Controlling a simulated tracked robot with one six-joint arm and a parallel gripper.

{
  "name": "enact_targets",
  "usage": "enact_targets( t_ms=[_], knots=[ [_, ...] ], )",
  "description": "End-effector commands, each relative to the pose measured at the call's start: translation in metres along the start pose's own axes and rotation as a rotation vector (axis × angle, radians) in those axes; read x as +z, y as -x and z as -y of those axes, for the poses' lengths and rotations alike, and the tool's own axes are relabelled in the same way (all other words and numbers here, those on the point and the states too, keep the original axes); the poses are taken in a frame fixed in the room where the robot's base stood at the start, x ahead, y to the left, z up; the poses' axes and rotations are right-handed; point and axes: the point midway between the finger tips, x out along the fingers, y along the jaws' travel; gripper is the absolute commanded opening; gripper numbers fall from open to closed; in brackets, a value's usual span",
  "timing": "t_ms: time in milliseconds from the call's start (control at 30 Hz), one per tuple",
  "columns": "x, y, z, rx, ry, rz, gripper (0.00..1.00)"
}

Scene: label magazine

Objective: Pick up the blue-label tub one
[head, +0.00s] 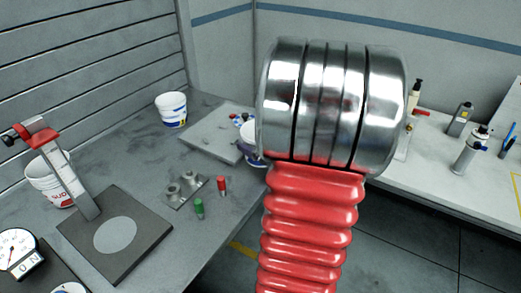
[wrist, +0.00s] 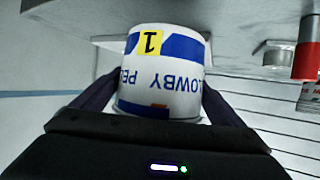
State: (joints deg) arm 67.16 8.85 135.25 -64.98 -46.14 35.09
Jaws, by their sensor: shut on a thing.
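A white tub (wrist: 158,78) with blue label bands, blue lettering and a yellow tag marked "1" fills the middle of the wrist view, where it appears upside down. My gripper (wrist: 156,92) is shut on it, with one dark finger on each side. In the head view my red and silver arm hides the gripper. Part of a white and blue tub (head: 252,150) shows at the arm's left edge; I cannot tell for sure that it is the held one. Whether the held tub touches the surface is unclear.
Another white tub with a blue label (head: 172,110) stands at the back of the bench. A red-marked tub (head: 48,180) stands behind a clamp stand (head: 70,172). Red (head: 222,186) and green (head: 199,208) cylinders stand near the bench edge. Bottles (head: 470,150) stand on the right bench.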

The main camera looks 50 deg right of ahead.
Motion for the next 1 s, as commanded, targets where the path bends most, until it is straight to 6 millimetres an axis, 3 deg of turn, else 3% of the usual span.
enact_targets(
  t_ms=[200,400,1000],
  knots=[
    [-0.033,0.014,0.0,0.002,0.003,-0.003,0.71],
    [-0.051,0.022,0.0,0.001,0.001,-0.001,0.71],
    [-0.055,0.023,0.0,0.001,-0.001,0.0,0.71]
  ],
)
